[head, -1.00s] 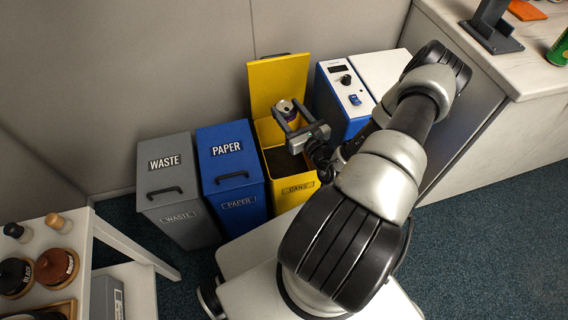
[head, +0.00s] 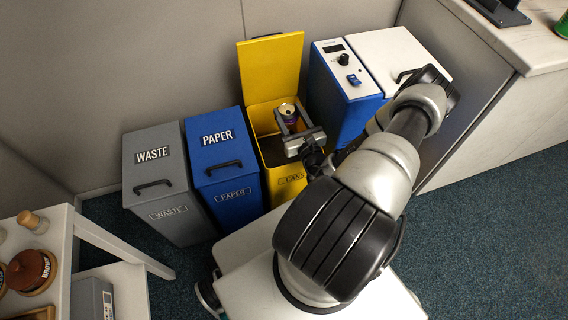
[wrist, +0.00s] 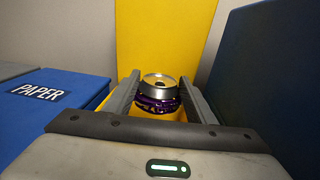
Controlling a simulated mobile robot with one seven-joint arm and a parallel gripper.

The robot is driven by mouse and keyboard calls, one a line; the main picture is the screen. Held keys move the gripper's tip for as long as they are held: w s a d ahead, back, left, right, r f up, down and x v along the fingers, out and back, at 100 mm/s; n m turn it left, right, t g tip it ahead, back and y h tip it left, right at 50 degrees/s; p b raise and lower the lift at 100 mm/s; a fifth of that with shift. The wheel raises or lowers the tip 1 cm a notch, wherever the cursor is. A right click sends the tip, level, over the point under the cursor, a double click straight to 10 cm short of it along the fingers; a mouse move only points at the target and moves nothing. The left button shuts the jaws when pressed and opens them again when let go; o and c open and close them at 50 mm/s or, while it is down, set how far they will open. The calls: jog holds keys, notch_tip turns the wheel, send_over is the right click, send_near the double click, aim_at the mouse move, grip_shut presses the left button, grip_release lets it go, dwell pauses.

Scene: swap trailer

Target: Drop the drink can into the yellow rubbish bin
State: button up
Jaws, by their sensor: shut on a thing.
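The drink can (head: 287,110) is purple with a silver top. My gripper (head: 290,119) is shut on it, with one finger on each side, as the wrist view also shows the can (wrist: 158,97) between the fingers. The yellow bin (head: 270,67) has its lid standing open against the wall and a CANS label on its front. The can is upright over the bin's opening, near the raised lid. In the wrist view the yellow lid (wrist: 160,35) rises behind the can. My gripper hides part of the opening, and the can's exact height above the rim is hard to tell.
The closed blue PAPER bin (head: 228,150) stands directly left of the yellow bin, and the closed grey WASTE bin (head: 155,165) stands left of that. A blue and white machine (head: 343,80) stands close on the right. A white shelf unit (head: 60,235) is at lower left.

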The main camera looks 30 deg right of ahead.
jog(key=o, duration=1.2)
jog(key=s+a+p, duration=0.1)
jog(key=s, duration=0.4)
jog(key=s+a+p, duration=0.1)
jog(key=s, duration=0.5)
jog(key=s+a+p, duration=0.1)
jog(key=s, duration=0.5)
jog(key=shift+a, duration=0.1)
jog(key=shift+s, duration=0.1)
